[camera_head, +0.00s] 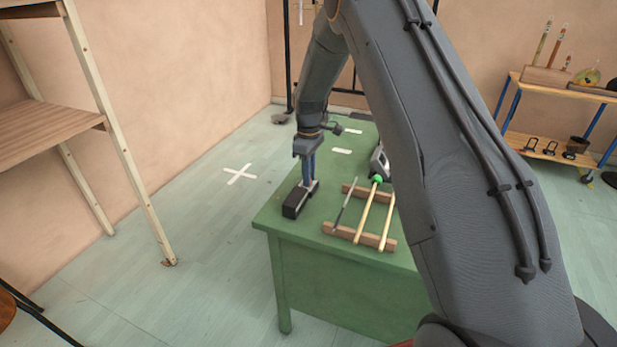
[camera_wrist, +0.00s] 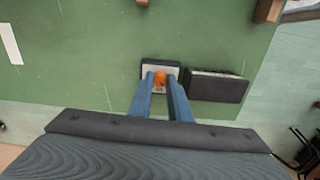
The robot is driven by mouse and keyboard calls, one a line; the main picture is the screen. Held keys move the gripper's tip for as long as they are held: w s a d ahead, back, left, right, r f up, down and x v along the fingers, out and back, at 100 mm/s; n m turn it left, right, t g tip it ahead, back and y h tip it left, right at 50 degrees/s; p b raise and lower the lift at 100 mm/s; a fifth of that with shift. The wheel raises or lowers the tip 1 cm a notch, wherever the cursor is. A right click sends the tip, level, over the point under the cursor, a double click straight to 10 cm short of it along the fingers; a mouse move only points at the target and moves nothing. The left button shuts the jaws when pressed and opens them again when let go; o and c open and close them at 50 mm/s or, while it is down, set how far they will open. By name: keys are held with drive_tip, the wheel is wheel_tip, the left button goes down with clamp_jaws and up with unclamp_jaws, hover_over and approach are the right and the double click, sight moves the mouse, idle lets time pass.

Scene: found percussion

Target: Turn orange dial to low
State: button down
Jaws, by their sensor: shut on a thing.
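The orange dial (camera_wrist: 160,77) shows in the wrist view between the two blue fingers of my gripper (camera_wrist: 160,80). The gripper is shut on the dial. The dial sits on a small dark-edged box with a pale top (camera_wrist: 148,67), on the green table (camera_wrist: 80,50). In the head view my gripper (camera_head: 308,182) points down at a black box (camera_head: 293,203) near the table's left end. The dial is hidden there, and its setting marks are too small to read in either view.
A dark block (camera_wrist: 217,87) lies just right of the dial's box in the wrist view. A wooden rack (camera_head: 343,231) with several sticks, one green-headed (camera_head: 376,180), and a grey device (camera_head: 379,162) are on the table. A wooden shelf (camera_head: 50,125) stands left across open floor.

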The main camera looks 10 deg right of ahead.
drive_tip(key=shift+n, duration=0.4)
drive_tip(key=c, duration=1.6)
unclamp_jaws()
drive_tip(key=shift+c, duration=0.2)
wheel_tip(320, 180, up, 8)
drive_tip(key=shift+f+b, duration=0.1)
drive_tip(key=shift+b, duration=0.85)
